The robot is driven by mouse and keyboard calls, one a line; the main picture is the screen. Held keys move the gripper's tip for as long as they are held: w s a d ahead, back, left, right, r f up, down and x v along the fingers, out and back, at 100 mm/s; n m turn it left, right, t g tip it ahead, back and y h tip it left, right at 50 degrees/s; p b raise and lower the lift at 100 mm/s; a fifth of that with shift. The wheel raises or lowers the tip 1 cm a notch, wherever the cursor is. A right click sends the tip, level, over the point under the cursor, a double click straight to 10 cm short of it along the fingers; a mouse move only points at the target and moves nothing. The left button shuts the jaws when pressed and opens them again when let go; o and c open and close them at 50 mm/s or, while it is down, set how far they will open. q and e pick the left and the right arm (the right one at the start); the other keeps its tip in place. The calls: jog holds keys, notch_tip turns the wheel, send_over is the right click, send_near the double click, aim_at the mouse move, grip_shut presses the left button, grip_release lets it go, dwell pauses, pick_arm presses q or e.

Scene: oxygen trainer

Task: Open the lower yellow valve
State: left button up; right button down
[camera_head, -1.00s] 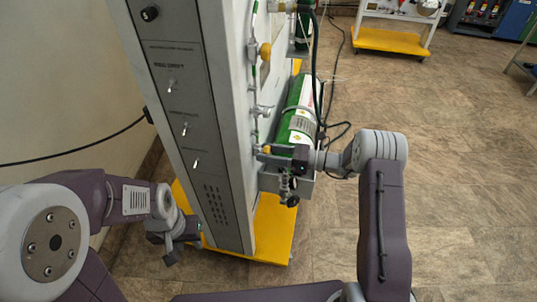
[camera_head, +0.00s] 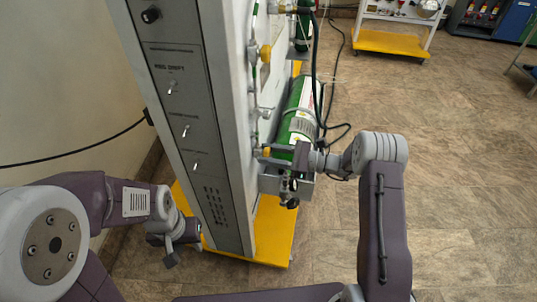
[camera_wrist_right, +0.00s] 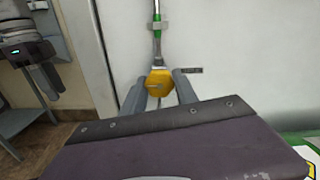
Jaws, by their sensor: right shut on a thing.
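The lower yellow valve (camera_head: 266,152) is on the side of the panel, low on the thin pipe run. In the right wrist view the yellow valve (camera_wrist_right: 158,80) sits between the two grey fingers of my right gripper (camera_wrist_right: 159,92), below a green-banded pipe. My right gripper (camera_head: 279,156) is shut on this valve; its wrist partly hides the contact in the head view. My left gripper (camera_head: 172,256) hangs low at the panel's other side, away from the valve; its finger opening is unclear. An upper yellow valve (camera_head: 265,54) is higher on the same panel.
A green cylinder (camera_head: 298,108) and black hoses (camera_head: 318,85) are close behind my right gripper. The panel stands on a yellow base (camera_head: 272,232). A grey front panel with switches (camera_head: 184,115) faces left. The floor to the right is clear.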

jog(key=c, duration=0.9)
grip_release()
jog(key=shift+c, duration=0.2)
jog(key=p+v, duration=0.2)
jog(key=v, duration=0.7)
